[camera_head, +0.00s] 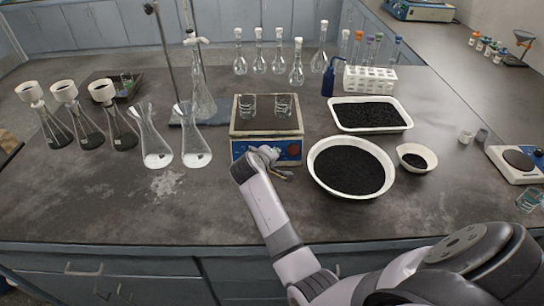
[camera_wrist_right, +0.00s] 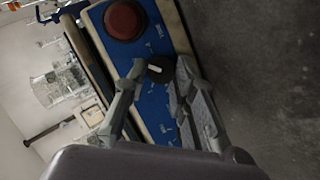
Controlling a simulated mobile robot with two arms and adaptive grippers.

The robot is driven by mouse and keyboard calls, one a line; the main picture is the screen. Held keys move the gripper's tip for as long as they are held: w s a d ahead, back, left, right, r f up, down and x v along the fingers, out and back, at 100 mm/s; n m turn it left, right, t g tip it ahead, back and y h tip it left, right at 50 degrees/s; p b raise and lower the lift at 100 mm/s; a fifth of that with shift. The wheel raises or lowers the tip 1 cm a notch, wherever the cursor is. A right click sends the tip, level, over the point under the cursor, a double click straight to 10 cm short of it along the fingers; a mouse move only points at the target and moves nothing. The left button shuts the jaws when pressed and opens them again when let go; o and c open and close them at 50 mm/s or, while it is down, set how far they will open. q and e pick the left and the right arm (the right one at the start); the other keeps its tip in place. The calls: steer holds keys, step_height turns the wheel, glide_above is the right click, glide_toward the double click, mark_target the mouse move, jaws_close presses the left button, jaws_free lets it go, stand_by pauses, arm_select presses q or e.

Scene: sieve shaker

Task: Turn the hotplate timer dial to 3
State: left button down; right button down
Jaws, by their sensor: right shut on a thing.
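The hotplate (camera_head: 250,149) stands mid-table with a blue front panel. In the right wrist view its blue panel (camera_wrist_right: 150,110) is tilted across the picture, with a black dial (camera_wrist_right: 160,69) bearing a white pointer mark. My right gripper (camera_wrist_right: 163,75) is shut on this dial, one finger on each side. In the head view my right gripper (camera_head: 272,163) is at the panel front and hides part of it. White markings surround the dial, but the numbers are too small to read. My left gripper is not in view.
A larger red knob (camera_wrist_right: 125,20) is on the same panel. Two glass beakers (camera_head: 283,105) stand on the hotplate. Conical flasks (camera_head: 196,140) are to the left. A round white dish of black granules (camera_head: 350,168) is close to the right of my gripper.

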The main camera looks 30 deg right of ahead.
steer(key=shift+s+f, duration=0.1)
steer(key=c, duration=1.3)
jaws_free()
steer(key=shift+c, duration=0.2)
step_height(320, 180, up, 10)
